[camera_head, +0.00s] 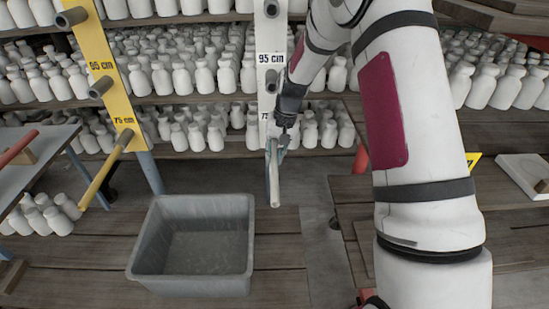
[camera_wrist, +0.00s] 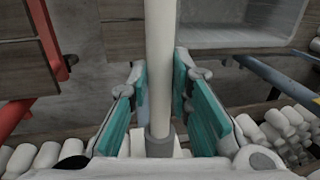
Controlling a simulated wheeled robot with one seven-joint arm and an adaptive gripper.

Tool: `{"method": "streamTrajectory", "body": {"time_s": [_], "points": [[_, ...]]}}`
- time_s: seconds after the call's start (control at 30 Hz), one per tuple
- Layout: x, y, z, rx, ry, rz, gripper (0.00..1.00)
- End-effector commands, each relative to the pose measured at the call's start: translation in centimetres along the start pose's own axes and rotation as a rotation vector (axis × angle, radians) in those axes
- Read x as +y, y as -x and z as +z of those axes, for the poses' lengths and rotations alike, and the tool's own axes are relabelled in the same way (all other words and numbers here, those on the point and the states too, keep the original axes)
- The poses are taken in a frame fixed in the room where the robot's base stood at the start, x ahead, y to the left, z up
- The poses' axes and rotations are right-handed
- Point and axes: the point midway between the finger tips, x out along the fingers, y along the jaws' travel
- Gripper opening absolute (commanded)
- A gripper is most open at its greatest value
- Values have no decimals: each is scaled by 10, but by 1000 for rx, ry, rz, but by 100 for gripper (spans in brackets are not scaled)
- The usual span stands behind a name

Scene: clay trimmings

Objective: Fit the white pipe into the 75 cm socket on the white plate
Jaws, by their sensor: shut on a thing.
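The white plate (camera_head: 267,60) stands upright at the middle of the head view, with a "95 cm" label and a partly covered 75 label lower down. The white pipe (camera_head: 275,188) sticks out from the plate's 75 cm level toward the camera. In the wrist view the pipe (camera_wrist: 161,60) runs down to a grey socket collar (camera_wrist: 159,144), and its end appears to be in the collar; the depth is hidden. My gripper (camera_head: 281,143) is at the pipe near the plate. Its teal fingers (camera_wrist: 163,92) are on both sides of the pipe, shut on it.
A yellow plate (camera_head: 98,60) stands at left, with a yellow pipe (camera_head: 107,170) in its 75 cm socket. A grey bin (camera_head: 190,285) sits below on planks. A red pipe (camera_head: 17,147) lies on a table at far left. Shelves of white bottles fill the back.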

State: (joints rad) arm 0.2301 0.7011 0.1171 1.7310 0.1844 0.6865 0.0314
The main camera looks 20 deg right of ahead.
Motion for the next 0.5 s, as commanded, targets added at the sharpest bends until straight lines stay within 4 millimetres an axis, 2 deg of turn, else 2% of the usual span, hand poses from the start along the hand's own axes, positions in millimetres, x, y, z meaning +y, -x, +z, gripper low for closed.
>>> {"method": "streamTrajectory", "body": {"time_s": [0.03, 0.1, 0.5], "points": [[0, 0, 0, 0, 0, 0, 26], [0, 0, 0, 0, 0, 0, 42], [0, 5, 0, 0, 0, 0, 42]]}}
